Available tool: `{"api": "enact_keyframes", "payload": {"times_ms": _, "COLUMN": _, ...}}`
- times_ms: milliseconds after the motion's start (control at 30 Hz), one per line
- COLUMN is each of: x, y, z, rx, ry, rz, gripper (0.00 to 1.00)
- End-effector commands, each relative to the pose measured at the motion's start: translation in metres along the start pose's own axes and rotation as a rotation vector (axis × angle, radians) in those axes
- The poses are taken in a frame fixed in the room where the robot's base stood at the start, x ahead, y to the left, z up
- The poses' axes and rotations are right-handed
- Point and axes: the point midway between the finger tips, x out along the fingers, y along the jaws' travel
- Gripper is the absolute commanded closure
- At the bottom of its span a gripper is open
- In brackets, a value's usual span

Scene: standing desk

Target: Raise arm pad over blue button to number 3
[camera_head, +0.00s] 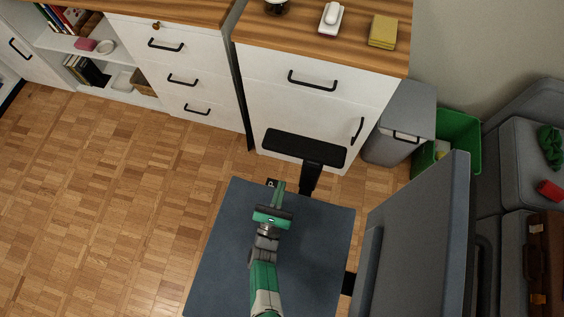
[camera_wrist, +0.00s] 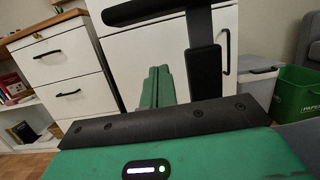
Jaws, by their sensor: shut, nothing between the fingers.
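The black arm pad (camera_head: 305,147) of the desk chair sits on a black upright post (camera_head: 311,178) at the far side of the blue-grey seat (camera_head: 222,235). In the wrist view the arm pad (camera_wrist: 150,8) crosses the top, with its post (camera_wrist: 204,72) right of the fingers. My gripper (camera_head: 279,187) is shut and empty, over the far part of the seat. Its green fingers (camera_wrist: 160,82) point toward the pad side, below pad height and left of the post. No blue button or number 3 can be made out.
The chair's backrest (camera_head: 420,240) stands to the right. White drawer cabinets (camera_head: 310,85) stand behind the arm pad. A grey bin (camera_head: 400,122) and a green bin (camera_head: 455,137) are at the back right. The wooden floor (camera_head: 105,190) at left is clear.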

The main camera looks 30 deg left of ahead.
Motion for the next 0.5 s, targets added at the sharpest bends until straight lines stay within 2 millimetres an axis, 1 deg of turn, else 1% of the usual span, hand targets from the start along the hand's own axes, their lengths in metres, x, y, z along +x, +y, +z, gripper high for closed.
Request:
{"api": "enact_keyframes", "payload": {"times_ms": 67, "x": 0.017, "y": -0.001, "z": -0.004, "rx": 0.000, "ry": -0.005, "rz": -0.002, "gripper": 1.00}}
{"api": "enact_keyframes", "payload": {"times_ms": 333, "x": 0.076, "y": -0.001, "z": -0.005, "rx": 0.001, "ry": -0.004, "rz": -0.001, "gripper": 1.00}}
{"api": "enact_keyframes", "payload": {"times_ms": 367, "x": 0.081, "y": 0.000, "z": -0.002, "rx": 0.002, "ry": -0.004, "rz": -0.001, "gripper": 1.00}}
{"api": "enact_keyframes", "payload": {"times_ms": 400, "x": 0.082, "y": -0.002, "z": 0.016, "rx": 0.004, "ry": -0.001, "rz": -0.006, "gripper": 1.00}}
{"api": "enact_keyframes", "payload": {"times_ms": 500, "x": 0.085, "y": -0.002, "z": 0.029, "rx": 0.003, "ry": -0.001, "rz": -0.007, "gripper": 1.00}}
